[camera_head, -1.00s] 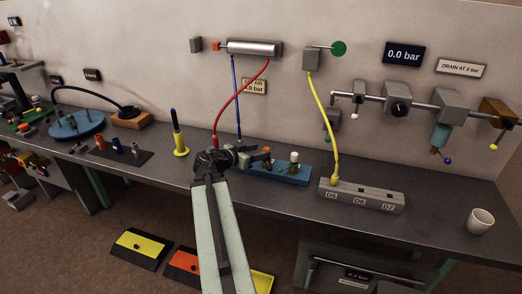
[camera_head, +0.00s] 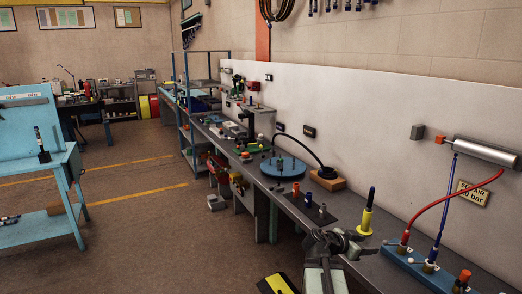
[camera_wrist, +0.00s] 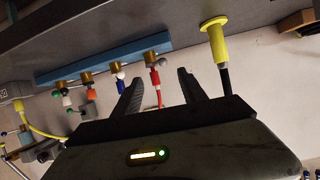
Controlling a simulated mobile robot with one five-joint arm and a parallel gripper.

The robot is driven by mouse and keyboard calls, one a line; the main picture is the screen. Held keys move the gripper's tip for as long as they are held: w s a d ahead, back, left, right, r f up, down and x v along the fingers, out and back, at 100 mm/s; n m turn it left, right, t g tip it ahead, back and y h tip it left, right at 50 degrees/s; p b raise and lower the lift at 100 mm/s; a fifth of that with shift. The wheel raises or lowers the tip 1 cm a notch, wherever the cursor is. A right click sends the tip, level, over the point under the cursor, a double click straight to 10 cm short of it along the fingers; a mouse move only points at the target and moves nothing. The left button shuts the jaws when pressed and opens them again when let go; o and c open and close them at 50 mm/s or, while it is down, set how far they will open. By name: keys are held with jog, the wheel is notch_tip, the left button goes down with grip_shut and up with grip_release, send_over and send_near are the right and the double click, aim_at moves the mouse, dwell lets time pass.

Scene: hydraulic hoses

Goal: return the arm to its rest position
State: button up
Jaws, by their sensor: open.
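My arm reaches up from the bottom of the head view. My gripper (camera_head: 338,240) is at its end, by the front edge of the grey bench. In the wrist view my gripper (camera_wrist: 160,80) has its two dark fingers apart, with nothing held between them. I cannot tell the exact distance to either.
The blue manifold (camera_head: 420,270) with red and blue hoses lies at right on the bench. A blue disc (camera_head: 280,166) with a black hose lies farther along it. A blue workstation (camera_head: 38,165) stands at left. The floor (camera_head: 130,225) between is open.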

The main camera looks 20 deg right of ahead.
jog(key=w+a+f+n+t+y, duration=0.15)
jog(key=w+a, duration=0.25)
jog(key=a, duration=0.5)
jog(key=w+a+f+n+y+p, duration=0.1)
jog(key=w+a+f+n+y, duration=0.25)
jog(key=a, duration=0.55)
jog(key=w+a+f+n+t+y, duration=0.15)
jog(key=w+a, duration=0.25)
jog(key=a, duration=0.6)
jog(key=s+a+f+n+g+y, duration=0.1)
jog(key=s+a+f+n+y, duration=0.1)
jog(key=a+n, duration=0.4)
jog(key=s+a+f+n+g+y, duration=0.2)
jog(key=a+n+y, duration=0.3)
jog(key=a, duration=0.9)
jog(key=shift+s+f+n+p, duration=0.4)
jog(key=shift+s+f, duration=0.25)
jog(key=shift+f, duration=0.25)
